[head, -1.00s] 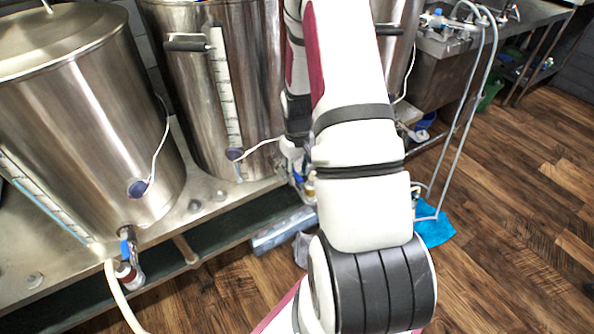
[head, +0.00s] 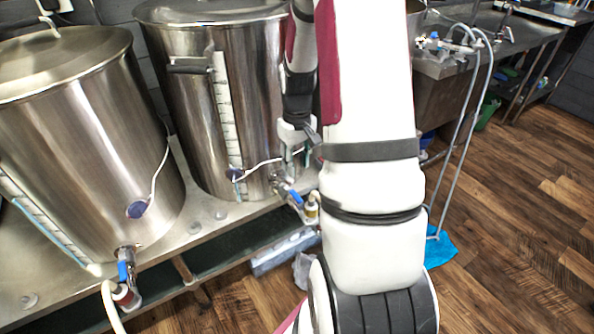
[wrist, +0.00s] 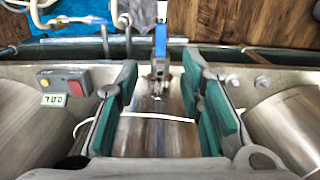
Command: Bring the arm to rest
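My gripper (wrist: 160,70) is open, with its two green-padded fingers wide apart and nothing between the pads. In the wrist view a valve with a blue handle (wrist: 161,38) lies ahead, in line with the gap; I see no contact. In the head view my gripper (head: 300,150) hangs in front of the middle steel kettle (head: 205,95), above its blue-handled valve (head: 290,192). My arm (head: 370,150) runs up the picture and hides part of the scene behind it.
A left kettle (head: 85,140) has its own blue-handled valve (head: 124,270). Both kettles stand on a metal bench (head: 190,228). A controller with a red button (wrist: 66,88) shows in the wrist view. A blue cloth (head: 440,248) lies on the wooden floor; floor at right is open.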

